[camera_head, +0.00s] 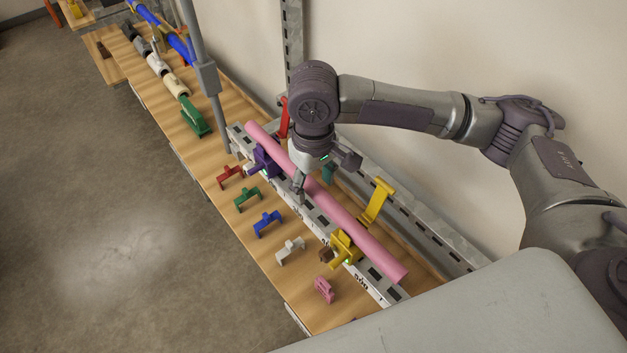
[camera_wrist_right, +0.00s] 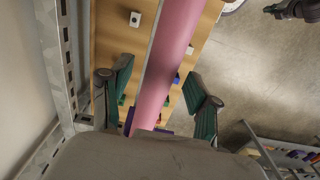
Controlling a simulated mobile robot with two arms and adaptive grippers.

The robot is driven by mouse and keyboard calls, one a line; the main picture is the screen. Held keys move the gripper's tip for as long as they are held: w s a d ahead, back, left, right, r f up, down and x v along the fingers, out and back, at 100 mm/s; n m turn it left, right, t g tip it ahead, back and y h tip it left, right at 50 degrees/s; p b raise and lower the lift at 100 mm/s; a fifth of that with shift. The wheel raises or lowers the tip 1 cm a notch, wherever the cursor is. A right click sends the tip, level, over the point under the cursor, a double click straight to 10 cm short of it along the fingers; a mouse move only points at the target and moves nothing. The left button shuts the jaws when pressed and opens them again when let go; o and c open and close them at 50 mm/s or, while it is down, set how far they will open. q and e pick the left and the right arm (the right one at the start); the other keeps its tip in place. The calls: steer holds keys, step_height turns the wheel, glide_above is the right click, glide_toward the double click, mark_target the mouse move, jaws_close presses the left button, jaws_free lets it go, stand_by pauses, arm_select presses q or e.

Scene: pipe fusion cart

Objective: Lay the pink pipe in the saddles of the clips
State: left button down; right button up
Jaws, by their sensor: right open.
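The long pink pipe (camera_head: 345,221) lies lengthwise along the grey rail (camera_head: 319,217). Its upper part passes by the purple clip (camera_head: 263,163), its lower part by the yellow clip (camera_head: 345,248). It appears to rest in both, but the saddles are hidden beneath it. A yellow arm (camera_head: 378,201) stands raised behind the pipe. My right gripper (camera_head: 314,181) is over the pipe between the clips. In the right wrist view the pipe (camera_wrist_right: 168,65) runs between its spread fingers (camera_wrist_right: 160,112), apart from both. A dark part at that view's top right may be my left gripper (camera_wrist_right: 290,9).
Small red (camera_head: 230,175), green (camera_head: 247,198), blue (camera_head: 267,223), white (camera_head: 290,250) and pink (camera_head: 324,290) pieces stand on the wooden bench along the rail's front. A grey post (camera_head: 205,75) rises near the pipe's far end. A wall is close behind.

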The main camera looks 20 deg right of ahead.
step_height(320, 180, up, 12)
stand_by(0.5)
